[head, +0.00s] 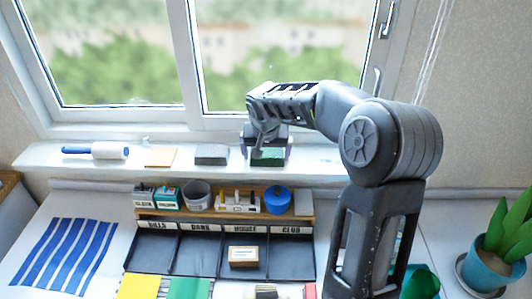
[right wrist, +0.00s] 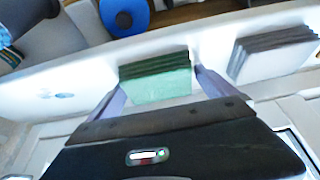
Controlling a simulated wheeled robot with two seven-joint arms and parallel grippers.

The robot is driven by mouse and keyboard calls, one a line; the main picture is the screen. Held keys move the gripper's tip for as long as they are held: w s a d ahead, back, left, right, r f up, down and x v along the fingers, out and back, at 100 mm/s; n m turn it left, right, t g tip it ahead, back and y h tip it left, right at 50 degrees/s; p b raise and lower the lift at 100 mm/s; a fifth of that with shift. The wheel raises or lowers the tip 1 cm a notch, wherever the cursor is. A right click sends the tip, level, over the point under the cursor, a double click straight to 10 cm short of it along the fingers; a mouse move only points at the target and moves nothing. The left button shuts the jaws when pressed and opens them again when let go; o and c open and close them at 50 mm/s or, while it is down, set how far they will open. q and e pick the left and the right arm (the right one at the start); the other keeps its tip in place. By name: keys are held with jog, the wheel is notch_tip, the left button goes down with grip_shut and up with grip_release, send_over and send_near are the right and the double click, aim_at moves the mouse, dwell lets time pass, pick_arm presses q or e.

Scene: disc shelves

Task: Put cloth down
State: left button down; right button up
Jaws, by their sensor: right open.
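A green folded cloth (head: 268,158) lies on the white windowsill (head: 325,158) under my right gripper (head: 265,150). In the right wrist view the cloth (right wrist: 155,80) shows as a layered green stack between the two fingers, with gaps at both sides. My right gripper is open around it and its fingers reach down close to the sill. Its arm hides part of the sill to the right. My left gripper does not show.
A dark grey folded stack (head: 211,154), a tan flat piece (head: 160,156) and a blue-handled roller (head: 97,152) lie along the sill. A potted plant (head: 487,264) stands right.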

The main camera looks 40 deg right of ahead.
jog(key=shift+s+f, duration=0.25)
jog(key=shift+r+p, duration=0.3)
jog(key=shift+r, duration=0.1)
jog(key=b+v, duration=0.1)
jog(key=v, duration=1.1)
jog(key=shift+w, duration=0.25)
